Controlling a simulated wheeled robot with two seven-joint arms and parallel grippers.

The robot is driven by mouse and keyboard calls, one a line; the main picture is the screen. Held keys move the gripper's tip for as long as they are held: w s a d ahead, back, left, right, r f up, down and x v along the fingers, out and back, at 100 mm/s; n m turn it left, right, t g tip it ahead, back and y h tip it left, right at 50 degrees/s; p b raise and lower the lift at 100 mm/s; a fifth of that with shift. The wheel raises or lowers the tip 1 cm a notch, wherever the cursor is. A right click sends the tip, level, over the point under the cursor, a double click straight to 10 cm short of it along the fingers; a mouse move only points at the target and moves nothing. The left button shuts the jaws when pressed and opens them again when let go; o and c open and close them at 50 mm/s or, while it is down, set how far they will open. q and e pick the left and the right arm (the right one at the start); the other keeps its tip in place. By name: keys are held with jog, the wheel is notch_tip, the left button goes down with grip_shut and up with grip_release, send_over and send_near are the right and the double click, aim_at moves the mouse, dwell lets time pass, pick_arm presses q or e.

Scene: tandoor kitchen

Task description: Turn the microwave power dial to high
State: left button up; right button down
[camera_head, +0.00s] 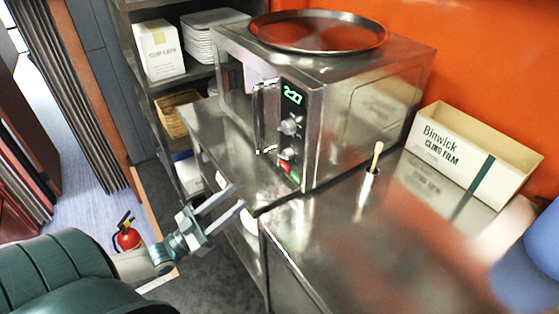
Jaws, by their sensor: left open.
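A steel microwave (365,105) stands on the steel counter, its front facing left toward the shelf. Its control panel has a green lit display (292,95), an upper dial (290,126) and a lower dial (287,153). The dial markings are too small to read, so I cannot tell which one sets power or where it points. My left gripper (238,198) is open and empty, lower left of the panel and apart from the microwave. Its two fingers point up and right toward the panel. My right gripper is not in view.
The door handle (258,115) stands out left of the panel. A red button (284,167) and a green button (294,176) sit below the dials. A round tray (318,32) lies on top. A film box (465,158) and a small holder (367,185) stand on the counter (335,245).

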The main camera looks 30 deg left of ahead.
aim_at(283, 158)
pick_arm(q)
jog(key=p+x, duration=0.5)
jog(key=x, duration=1)
jog(key=shift+r, duration=0.15)
jog(key=shift+x, duration=0.85)
jog(key=c, duration=1)
jog(key=shift+c, duration=0.2)
jog(key=shift+m, duration=0.3)
